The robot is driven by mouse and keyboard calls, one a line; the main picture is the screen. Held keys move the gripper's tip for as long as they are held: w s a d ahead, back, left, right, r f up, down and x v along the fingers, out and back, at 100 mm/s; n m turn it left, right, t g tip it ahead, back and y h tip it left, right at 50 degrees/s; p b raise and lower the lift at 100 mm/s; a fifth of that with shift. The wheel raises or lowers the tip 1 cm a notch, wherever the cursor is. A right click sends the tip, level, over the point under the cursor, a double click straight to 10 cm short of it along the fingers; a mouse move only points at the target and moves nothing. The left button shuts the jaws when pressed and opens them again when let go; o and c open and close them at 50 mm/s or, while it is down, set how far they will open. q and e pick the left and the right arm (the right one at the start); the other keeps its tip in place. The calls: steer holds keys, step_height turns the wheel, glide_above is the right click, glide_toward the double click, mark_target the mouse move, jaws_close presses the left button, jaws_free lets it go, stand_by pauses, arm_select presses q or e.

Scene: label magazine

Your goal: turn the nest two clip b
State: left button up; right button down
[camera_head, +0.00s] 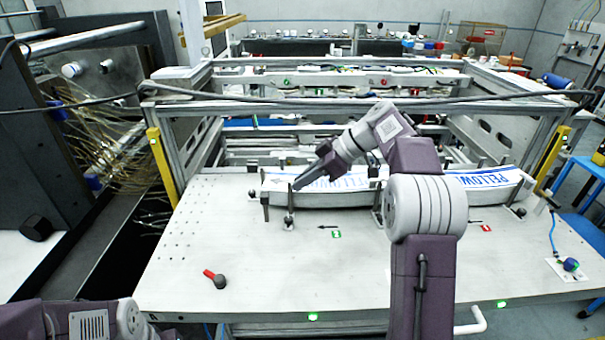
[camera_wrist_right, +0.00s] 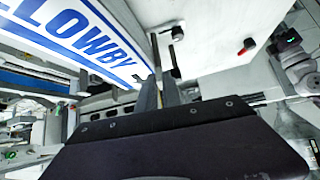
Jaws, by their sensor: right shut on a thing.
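A long white label stack with blue "PELLOWBY" lettering (camera_head: 470,181) lies in the magazine along the back of the white table. Upright dark clips stand along its front edge. One is a clip (camera_head: 290,218) near the stack's left end, with a dark round base. My right gripper (camera_head: 297,186) reaches down to the top of this clip and is shut on it. In the right wrist view the fingers (camera_wrist_right: 160,85) meet a thin dark bar beside the lettering; their exact contact is hard to see. My left arm shows at the bottom left, its gripper out of view.
A red-handled black knob (camera_head: 217,280) lies on the open left part of the table. Another clip (camera_head: 377,215) stands near the middle, close to my right arm. Green (camera_head: 336,234) and red (camera_head: 486,228) markers are on the tabletop. A metal frame rises behind.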

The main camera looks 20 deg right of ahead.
steer(key=shift+w+f+n+g+p, duration=0.15)
steer(key=shift+n+g+p, duration=0.15)
steer(key=shift+n+p, duration=0.2)
steer(key=shift+f, duration=0.1)
steer(key=c, duration=1.7)
jaws_free()
steer(key=shift+o, duration=0.9)
steer(key=shift+w, duration=0.1)
steer(key=p+v, duration=0.1)
steer(key=v, duration=0.8)
steer(key=shift+p, duration=0.3)
steer(key=shift+d, duration=0.1)
